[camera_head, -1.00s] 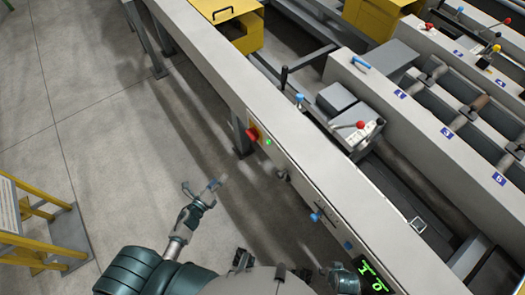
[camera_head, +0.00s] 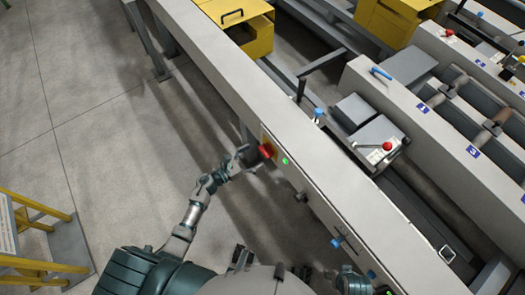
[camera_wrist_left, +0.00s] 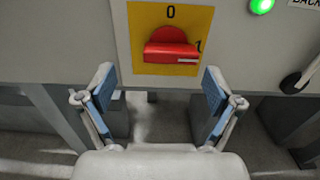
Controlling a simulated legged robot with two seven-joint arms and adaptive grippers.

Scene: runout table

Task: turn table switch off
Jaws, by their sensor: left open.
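The red rotary switch (camera_head: 266,150) sits on a yellow plate on the side of the long grey table. In the left wrist view its red knob (camera_wrist_left: 172,48) lies level, with its white mark at the right by the "1"; a "0" is printed above. My left gripper (camera_head: 246,160) is beside the switch in the head view. In the left wrist view its two blue-padded fingers (camera_wrist_left: 158,88) are spread wide, below and to either side of the knob, with nothing between them.
A lit green lamp (camera_head: 285,161) is right of the switch, and it also shows in the left wrist view (camera_wrist_left: 262,6). A dark knob (camera_wrist_left: 291,83) sits lower right. The grey table (camera_head: 245,95) runs diagonally. A yellow frame (camera_head: 35,235) stands left; open floor lies between.

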